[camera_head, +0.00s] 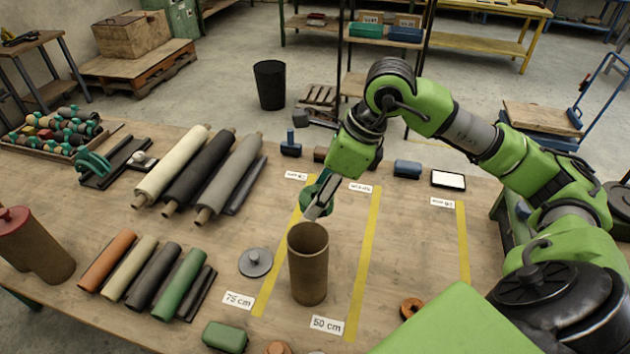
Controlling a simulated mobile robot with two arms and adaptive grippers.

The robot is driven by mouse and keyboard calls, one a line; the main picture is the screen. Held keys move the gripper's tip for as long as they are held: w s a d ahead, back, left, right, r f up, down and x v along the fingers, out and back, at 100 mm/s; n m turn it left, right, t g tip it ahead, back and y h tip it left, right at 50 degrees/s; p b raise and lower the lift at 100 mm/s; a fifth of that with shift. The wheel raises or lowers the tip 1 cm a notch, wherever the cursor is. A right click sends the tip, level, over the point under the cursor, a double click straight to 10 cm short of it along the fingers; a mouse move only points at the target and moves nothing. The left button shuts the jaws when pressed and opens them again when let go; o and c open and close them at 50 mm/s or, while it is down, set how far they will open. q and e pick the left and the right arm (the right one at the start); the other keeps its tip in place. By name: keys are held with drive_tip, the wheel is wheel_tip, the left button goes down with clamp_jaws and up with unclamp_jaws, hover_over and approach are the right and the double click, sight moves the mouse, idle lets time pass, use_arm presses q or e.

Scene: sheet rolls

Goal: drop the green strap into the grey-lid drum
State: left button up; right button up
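The green strap (309,193) is a dark green coiled loop at the tips of my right gripper (318,207). The gripper appears shut on it, just above and behind the rim of an open brown drum (308,272). The drum stands upright on the table, between yellow tape lines. Its grey lid (255,263) with a knob lies flat on the table to the left of it. The inside bottom of the drum is hidden. My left gripper is not in view.
Long rolls (200,170) and short rolls (145,270) lie left of the open drum. A green block (225,337) is at the front edge. The table right of the drum is mostly clear.

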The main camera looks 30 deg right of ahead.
drive_tip(key=shift+s+a+f+b, duration=0.1)
drive_tip(key=shift+s+f+b, duration=0.05)
drive_tip(key=shift+f+b, duration=0.55)
wheel_tip(320, 180, down, 4)
drive_tip(key=shift+f+b, duration=0.2)
drive_tip(key=shift+b, duration=1.05)
drive_tip(key=o, duration=1.2)
drive_tip(key=v, duration=1.2)
